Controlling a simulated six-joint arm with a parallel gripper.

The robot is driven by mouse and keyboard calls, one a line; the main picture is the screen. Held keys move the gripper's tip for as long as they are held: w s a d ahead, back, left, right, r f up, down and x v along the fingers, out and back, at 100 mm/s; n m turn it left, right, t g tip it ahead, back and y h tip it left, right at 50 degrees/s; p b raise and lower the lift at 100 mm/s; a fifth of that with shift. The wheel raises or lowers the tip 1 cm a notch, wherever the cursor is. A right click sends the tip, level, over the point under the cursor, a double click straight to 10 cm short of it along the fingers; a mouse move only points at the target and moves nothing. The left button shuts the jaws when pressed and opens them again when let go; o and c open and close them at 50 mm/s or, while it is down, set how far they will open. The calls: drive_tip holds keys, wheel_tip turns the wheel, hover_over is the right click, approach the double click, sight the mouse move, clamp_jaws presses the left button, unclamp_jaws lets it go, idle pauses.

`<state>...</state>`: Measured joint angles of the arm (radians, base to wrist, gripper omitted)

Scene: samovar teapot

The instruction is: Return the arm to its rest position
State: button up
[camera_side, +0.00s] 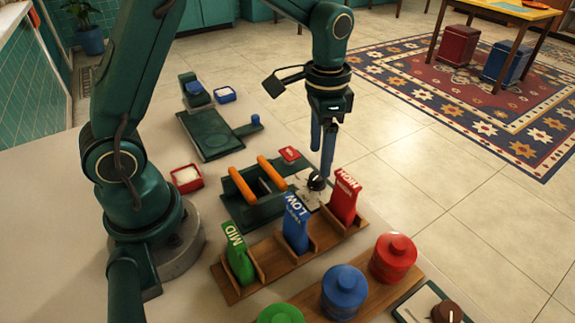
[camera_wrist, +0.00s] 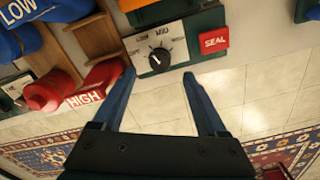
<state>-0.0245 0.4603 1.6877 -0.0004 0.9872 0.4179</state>
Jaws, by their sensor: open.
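In the side view the knob (camera_side: 316,182) is close below the fingertips. I cannot tell there whether the fingers touch it.
A wooden rack holds green MID (camera_side: 238,254), blue LOW (camera_side: 296,224) and red HIGH (camera_side: 344,198) packets. Red (camera_side: 393,258), blue (camera_side: 344,290) and green (camera_side: 281,314) canisters stand in front. A red box (camera_side: 186,178) lies near my base. Bare tabletop (camera_side: 75,215) shows at left.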

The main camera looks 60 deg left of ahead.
drive_tip(key=s+r+n+t, duration=0.1)
drive_tip(key=s+r+t, duration=0.35)
drive_tip(key=r, duration=0.55)
drive_tip(key=s+f+n+t, duration=0.1)
drive_tip(key=s+n, duration=0.2)
drive_tip(key=s, duration=0.6)
drive_tip(key=shift+s+d+n, duration=0.3)
drive_tip(key=shift+s+d, duration=0.05)
